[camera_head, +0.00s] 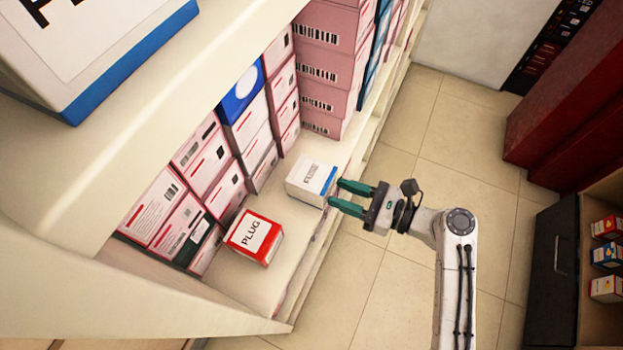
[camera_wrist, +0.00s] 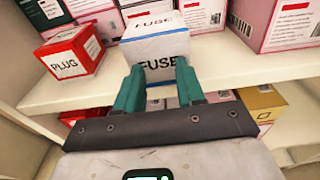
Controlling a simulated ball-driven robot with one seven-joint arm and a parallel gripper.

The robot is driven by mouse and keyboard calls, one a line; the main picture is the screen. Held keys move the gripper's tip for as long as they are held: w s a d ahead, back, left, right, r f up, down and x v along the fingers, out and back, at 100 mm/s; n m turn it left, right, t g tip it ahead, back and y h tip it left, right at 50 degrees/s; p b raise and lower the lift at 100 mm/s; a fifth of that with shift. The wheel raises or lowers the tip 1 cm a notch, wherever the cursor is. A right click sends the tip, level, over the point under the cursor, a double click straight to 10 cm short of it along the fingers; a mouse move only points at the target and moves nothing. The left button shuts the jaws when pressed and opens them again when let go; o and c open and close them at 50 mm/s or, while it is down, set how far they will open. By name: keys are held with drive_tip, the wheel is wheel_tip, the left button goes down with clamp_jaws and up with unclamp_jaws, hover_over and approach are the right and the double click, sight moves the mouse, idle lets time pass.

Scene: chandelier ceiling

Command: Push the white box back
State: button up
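The white box (camera_head: 306,176), marked FUSE with a blue edge, sits on the shelf close to its front edge. It also shows in the wrist view (camera_wrist: 154,43), directly ahead of my fingers. My gripper (camera_head: 337,193) has its two green fingers apart with nothing between them. The fingertips are at the front face of the box, touching it or very nearly; I cannot tell which. In the wrist view, my gripper (camera_wrist: 160,68) covers the lower part of the box's front.
A red and white PLUG box (camera_head: 255,238) stands left of the white box on the same shelf (camera_head: 275,208). Stacked pink and white boxes (camera_head: 325,70) line the back. Bare shelf lies behind the white box. A dark cabinet (camera_head: 552,270) stands across the tiled aisle.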

drive_tip(key=shift+r+p+x, duration=0.1)
drive_tip(key=shift+p+x, duration=0.2)
drive_tip(key=shift+x, duration=0.9)
drive_tip(key=shift+r+p+x, duration=0.15)
drive_tip(key=shift+p+x, duration=0.1)
drive_tip(key=shift+x, duration=0.95)
drive_tip(key=shift+s+d+r+p, duration=0.15)
drive_tip(key=shift+d+r+p, duration=0.2)
drive_tip(key=shift+r+p, duration=0.6)
drive_tip(key=shift+s+d+r+p, duration=0.1)
drive_tip(key=shift+d+r+p, duration=0.4)
drive_tip(key=shift+p, duration=0.7)
drive_tip(key=p, duration=0.4)
approach(331, 182)
drive_tip(key=d, duration=0.1)
drive_tip(key=s+d+f, duration=0.1)
drive_tip(key=d, duration=0.3)
drive_tip(key=shift+s+f, duration=0.15)
drive_tip(key=shift+s, duration=0.2)
drive_tip(key=s+d+f+n+g+h, duration=0.2)
drive_tip(key=s+f+n+h, duration=0.15)
drive_tip(key=s+n, duration=0.25)
drive_tip(key=s+d+f+n+g+h, duration=0.2)
drive_tip(key=s+d+f+n+h, duration=0.1)
drive_tip(key=s+n+h, duration=0.2)
drive_tip(key=s+d+r+n+h, duration=0.7)
drive_tip(key=s+n, duration=0.1)
drive_tip(key=n, duration=0.2)
drive_tip(key=shift+s+g, duration=0.4)
